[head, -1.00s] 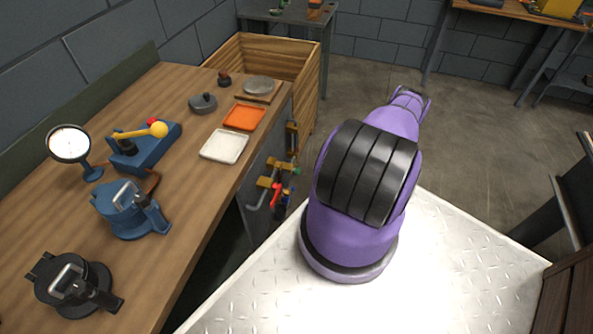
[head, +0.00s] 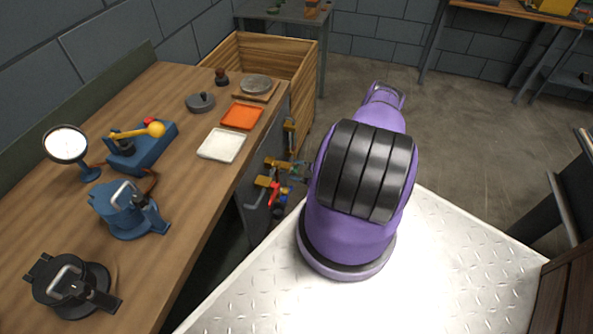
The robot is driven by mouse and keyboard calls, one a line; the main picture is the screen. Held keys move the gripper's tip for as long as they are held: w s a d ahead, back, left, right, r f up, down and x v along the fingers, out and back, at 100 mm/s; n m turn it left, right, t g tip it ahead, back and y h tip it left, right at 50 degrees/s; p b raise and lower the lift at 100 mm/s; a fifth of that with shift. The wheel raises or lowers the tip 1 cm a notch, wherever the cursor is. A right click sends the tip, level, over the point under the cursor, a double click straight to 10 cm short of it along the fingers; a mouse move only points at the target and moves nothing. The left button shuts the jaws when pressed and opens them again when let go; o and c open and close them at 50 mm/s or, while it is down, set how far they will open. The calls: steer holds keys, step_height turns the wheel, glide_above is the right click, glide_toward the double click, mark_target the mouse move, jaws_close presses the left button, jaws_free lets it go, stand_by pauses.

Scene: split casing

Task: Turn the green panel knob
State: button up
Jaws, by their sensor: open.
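The side panel (head: 254,205) of the workbench faces the floor gap beside my base and carries several small coloured fittings. The green knob (head: 294,178) is only a small, partly covered patch at the panel's right side, close to my arm. Part of my gripper (head: 304,167) seems to show as a small grey shape at the left edge of my purple arm, near the knob. The rest of the gripper is hidden behind the arm. I cannot tell whether it touches the knob.
Brass-coloured fittings (head: 277,163), a red handle (head: 274,193) and a blue part (head: 284,191) crowd the panel near the knob. The bench top (head: 190,245) above holds trays and blue devices. A wooden crate (head: 303,90) stands beyond. Open floor (head: 465,130) lies to the right.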

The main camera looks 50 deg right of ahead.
steer(key=c, duration=0.9)
steer(key=shift+n, duration=0.3)
